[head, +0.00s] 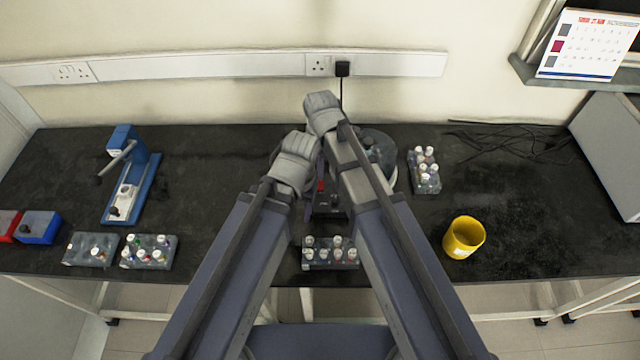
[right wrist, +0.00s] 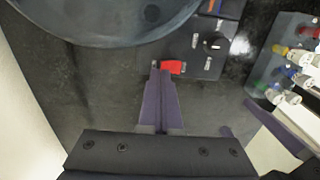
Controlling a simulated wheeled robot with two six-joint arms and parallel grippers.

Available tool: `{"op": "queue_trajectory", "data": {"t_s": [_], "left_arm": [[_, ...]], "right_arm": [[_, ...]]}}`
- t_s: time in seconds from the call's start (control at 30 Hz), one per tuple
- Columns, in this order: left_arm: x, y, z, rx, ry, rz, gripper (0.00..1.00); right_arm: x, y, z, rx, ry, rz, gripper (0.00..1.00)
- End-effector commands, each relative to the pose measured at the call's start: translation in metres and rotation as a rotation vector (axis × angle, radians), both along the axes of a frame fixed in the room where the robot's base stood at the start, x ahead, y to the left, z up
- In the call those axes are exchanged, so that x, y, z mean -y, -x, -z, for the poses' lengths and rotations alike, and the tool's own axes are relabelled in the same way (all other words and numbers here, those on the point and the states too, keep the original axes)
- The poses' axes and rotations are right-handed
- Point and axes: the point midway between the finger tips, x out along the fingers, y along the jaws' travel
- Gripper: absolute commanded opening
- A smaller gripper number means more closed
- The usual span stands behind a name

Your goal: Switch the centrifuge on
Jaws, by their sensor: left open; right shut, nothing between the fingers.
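The centrifuge (head: 378,148) stands at the back of the bench, partly hidden behind my right arm. Its round bowl (right wrist: 110,18) fills the upper left of the right wrist view. Its dark control panel (right wrist: 195,52) carries a red switch (right wrist: 172,67) and a black knob (right wrist: 215,43). My right gripper (right wrist: 160,75) is shut and empty, its tips right at the red switch's left end; I cannot tell whether they touch. My left gripper (head: 294,172) is open, beside the panel on the left; its fingers are mostly hidden in the head view.
A rack of vials (head: 330,253) stands in front of the panel, another (head: 425,172) right of the centrifuge. A yellow cup (head: 463,237) stands at right. A blue stand (head: 130,180) and more vial racks are at left. A black plug (head: 342,69) sits in the wall socket.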

Motion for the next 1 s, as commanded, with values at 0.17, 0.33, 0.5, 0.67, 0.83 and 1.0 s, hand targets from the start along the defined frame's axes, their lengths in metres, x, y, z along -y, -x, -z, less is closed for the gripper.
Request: {"op": "queue_trajectory", "data": {"t_s": [0.17, 0.33, 0.5, 0.67, 0.83, 1.0], "left_arm": [[0.0, 0.0, 0.0, 0.0, 0.0, 0.0, 0.61], [0.0, 0.0, 0.0001, 0.0, 0.0, 0.0, 0.61], [0.0, 0.0, 0.0014, 0.0, 0.0, 0.0, 0.61], [-0.0001, 0.0, 0.0037, 0.0, 0.0, 0.0, 0.61], [0.0, 0.0, 0.0062, 0.0, 0.0, 0.0, 0.61], [0.0, 0.0, 0.0087, 0.0, 0.0, 0.0, 0.61]], "right_arm": [[0.0, 0.0, 0.0, 0.0, 0.0, 0.0, 0.0], [0.0, 0.0, 0.0001, 0.0, 0.0, 0.0, 0.0], [0.0, 0.0, 0.0014, 0.0, 0.0, 0.0, 0.0], [0.0, 0.0, 0.0038, 0.0, 0.0, 0.0, 0.0], [0.0, 0.0, 0.0062, 0.0, 0.0, 0.0, 0.0], [0.0, 0.0, 0.0086, 0.0, 0.0, 0.0, 0.0]]}}
